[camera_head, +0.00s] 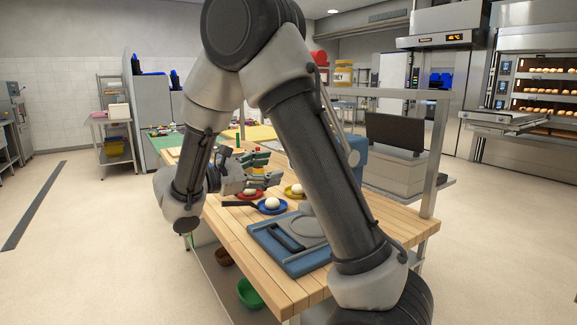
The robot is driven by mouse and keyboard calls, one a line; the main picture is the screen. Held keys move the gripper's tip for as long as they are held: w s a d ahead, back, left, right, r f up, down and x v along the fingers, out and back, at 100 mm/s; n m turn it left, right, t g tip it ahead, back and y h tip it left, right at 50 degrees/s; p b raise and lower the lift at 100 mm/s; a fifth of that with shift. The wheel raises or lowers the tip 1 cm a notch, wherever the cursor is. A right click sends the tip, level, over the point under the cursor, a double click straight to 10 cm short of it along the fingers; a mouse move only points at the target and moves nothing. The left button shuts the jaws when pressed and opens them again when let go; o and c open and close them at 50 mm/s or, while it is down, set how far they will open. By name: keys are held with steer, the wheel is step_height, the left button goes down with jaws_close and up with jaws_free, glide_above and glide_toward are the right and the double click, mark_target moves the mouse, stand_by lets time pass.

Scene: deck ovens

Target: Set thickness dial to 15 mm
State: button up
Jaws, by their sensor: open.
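A blue slicer-like machine stands on the wooden table, largely hidden behind my arm. Its blue base (263,234) carries a grey plate. A blue upper part (359,143) shows to the right of my arm, with a small pale round piece (354,158) on it. I cannot tell whether that piece is the thickness dial, and no scale or number can be read. My gripper (276,172) is open above the table, left of and beyond the blue base, with its fingers pointing right. It appears empty and apart from the machine.
The wooden table (228,218) holds a blue plate (273,212) with a white round item, a red plate (250,194) and a yellow plate (291,191) near my gripper. A dark screen (395,133) and a metal shelf post (435,155) stand at right.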

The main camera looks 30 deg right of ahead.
steer(key=d, duration=0.6)
steer(key=shift+d, duration=0.4)
steer(key=shift+c, duration=0.3)
steer(key=c, duration=1)
